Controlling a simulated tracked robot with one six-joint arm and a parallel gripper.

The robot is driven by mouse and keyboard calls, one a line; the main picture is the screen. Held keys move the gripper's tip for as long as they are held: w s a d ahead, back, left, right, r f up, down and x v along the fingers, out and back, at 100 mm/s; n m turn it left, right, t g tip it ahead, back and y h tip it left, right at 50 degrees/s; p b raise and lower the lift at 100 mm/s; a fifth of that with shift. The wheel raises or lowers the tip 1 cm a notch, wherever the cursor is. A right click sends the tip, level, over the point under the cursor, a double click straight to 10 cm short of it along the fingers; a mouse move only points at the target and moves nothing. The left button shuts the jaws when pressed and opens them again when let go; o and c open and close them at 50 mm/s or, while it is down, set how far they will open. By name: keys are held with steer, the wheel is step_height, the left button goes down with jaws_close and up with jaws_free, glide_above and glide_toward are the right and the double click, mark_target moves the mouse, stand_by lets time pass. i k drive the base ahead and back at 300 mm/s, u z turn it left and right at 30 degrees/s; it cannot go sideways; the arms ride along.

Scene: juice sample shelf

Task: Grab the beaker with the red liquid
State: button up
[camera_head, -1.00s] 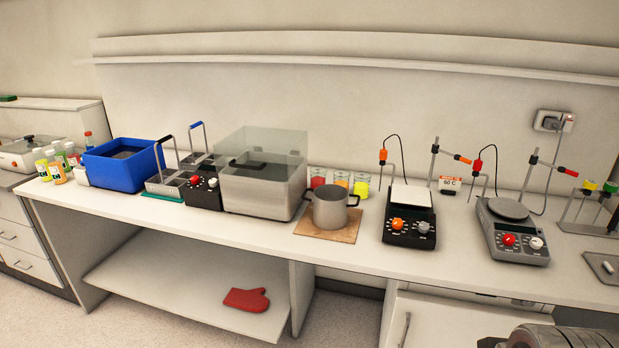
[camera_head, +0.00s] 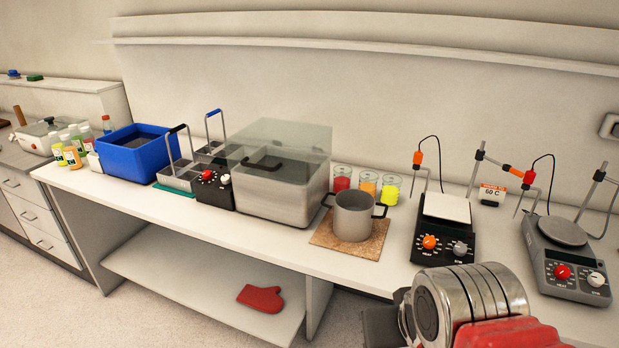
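The beaker with the red liquid (camera_head: 341,179) stands on the bench behind the pot, at the left end of a short row of clear beakers. The beaker with orange liquid (camera_head: 367,184) and the beaker with yellow liquid (camera_head: 390,189) stand to its right. The red beaker looks upright and its upper part shows clear of the pot. A metal and red part of my arm fills the lower right, well in front of the beakers and apart from them. I cannot make out my gripper's fingers in this view.
A steel pot (camera_head: 354,223) on a brown board (camera_head: 325,240) stands in front of the beakers. A clear-lidded water bath (camera_head: 270,195) is close on their left. A hotplate (camera_head: 430,246) with a probe stand is on their right. A wall shelf runs above.

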mark_target(342, 174)
steer(key=u, duration=0.6)
steer(key=i, duration=1.25)
steer(key=u, duration=0.2)
